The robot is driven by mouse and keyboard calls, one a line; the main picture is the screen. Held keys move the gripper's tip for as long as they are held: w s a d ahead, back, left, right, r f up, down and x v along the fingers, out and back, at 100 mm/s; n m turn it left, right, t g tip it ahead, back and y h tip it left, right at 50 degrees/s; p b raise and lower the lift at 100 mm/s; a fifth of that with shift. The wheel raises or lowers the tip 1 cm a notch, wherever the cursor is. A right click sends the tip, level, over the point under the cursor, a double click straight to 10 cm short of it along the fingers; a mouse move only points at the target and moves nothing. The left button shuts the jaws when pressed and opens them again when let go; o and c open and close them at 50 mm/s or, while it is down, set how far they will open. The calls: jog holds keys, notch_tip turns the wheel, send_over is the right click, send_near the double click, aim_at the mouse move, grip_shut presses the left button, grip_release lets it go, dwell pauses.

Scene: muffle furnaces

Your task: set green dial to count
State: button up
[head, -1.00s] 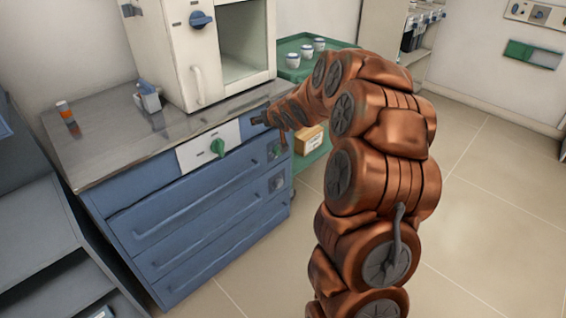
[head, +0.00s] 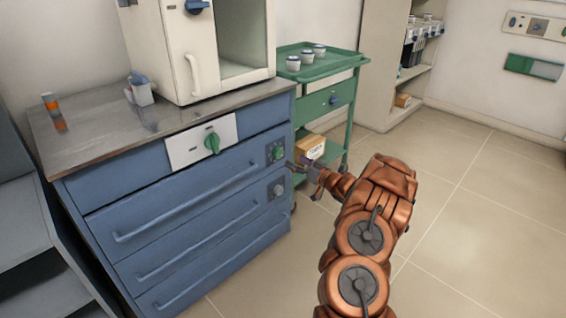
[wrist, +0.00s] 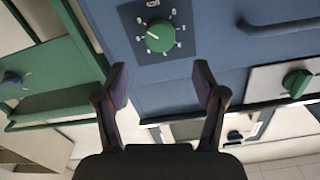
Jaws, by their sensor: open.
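A round green dial (wrist: 160,37) with a white pointer mark sits on a dark plate ringed with small marks, too small to read. The pointer lies toward the left in the wrist view. The dial also shows in the head view (head: 277,153), on the right end of the blue cabinet front. A second green knob (head: 212,143) sits on a white panel to its left; it also shows in the wrist view (wrist: 297,82). My gripper (wrist: 160,70) is open and empty, its fingers apart, facing the cabinet front near the dial without visible contact. It also shows in the head view (head: 299,167).
The blue cabinet (head: 190,195) has drawers with long bar handles. A white furnace (head: 185,50) stands on its top (head: 100,130). A grey dial (head: 277,188) is below the green one. A green cart (head: 345,62) with cups and a box (head: 309,148) is close behind. Floor at right is clear.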

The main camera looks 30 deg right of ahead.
aim_at(280, 154)
jog(key=x, duration=0.2)
jog(key=b+x, duration=0.1)
jog(key=x, duration=0.3)
jog(key=shift+f+b, duration=0.3)
jog(key=shift+f, duration=0.05)
jog(key=shift+w+a+r, duration=0.15)
jog(key=shift+w+a, duration=0.05)
jog(key=shift+w, duration=0.5)
jog(key=c, duration=1.1)
jog(key=shift+c, duration=0.2)
